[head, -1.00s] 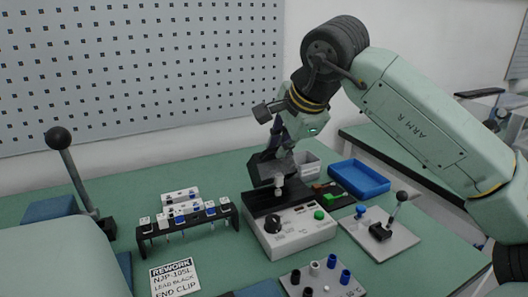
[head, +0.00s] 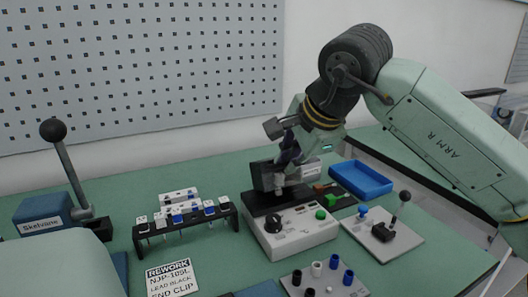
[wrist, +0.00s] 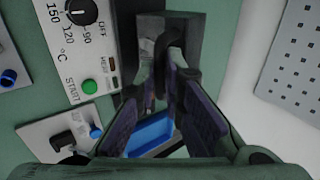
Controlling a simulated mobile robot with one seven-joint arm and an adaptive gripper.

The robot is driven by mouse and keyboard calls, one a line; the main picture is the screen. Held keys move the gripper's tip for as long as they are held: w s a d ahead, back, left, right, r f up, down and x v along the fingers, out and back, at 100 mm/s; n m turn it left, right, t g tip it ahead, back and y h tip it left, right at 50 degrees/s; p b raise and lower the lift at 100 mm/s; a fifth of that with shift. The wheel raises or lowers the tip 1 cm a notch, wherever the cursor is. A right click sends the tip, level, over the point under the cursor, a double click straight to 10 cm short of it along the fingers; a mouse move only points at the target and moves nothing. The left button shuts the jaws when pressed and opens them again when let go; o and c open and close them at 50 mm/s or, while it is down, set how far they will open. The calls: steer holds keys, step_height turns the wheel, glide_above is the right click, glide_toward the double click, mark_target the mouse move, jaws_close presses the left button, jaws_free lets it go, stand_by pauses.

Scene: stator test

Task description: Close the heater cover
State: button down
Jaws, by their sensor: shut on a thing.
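The heater (head: 295,231) is a light box with a black dial and a green button, in the middle of the bench. Its black cover (head: 262,176) stands raised at a steep angle above the dark plate (head: 272,203) behind the control panel. My gripper (head: 281,182) is at the cover, its fingers in front of the black slab. In the wrist view my gripper (wrist: 164,68) has its fingers around a dark curved handle-like part (wrist: 168,44). The fingers hide part of the cover, and the exact contact is hard to see.
A blue tray (head: 361,180) and a lever plate (head: 382,235) are to the right. A black rack (head: 186,228) with several pieces is to the left. A connector block (head: 324,280) is in front. A pegboard wall (head: 140,70) stands behind the bench.

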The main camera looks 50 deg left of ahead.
steer(key=shift+s+d+f, duration=0.1)
steer(key=shift+d+f, duration=0.35)
steer(key=shift+f, duration=0.1)
steer(key=shift+d, duration=0.1)
steer(key=shift+s+d+f+b, duration=0.25)
steer(key=shift+d+f+b, duration=0.45)
steer(key=shift+f+b, duration=0.25)
steer(key=shift+s+d+f+b, duration=0.1)
steer(key=shift+d+f+b, duration=0.15)
steer(key=shift+f+b, duration=0.25)
steer(key=c, duration=1.8)
jaws_free()
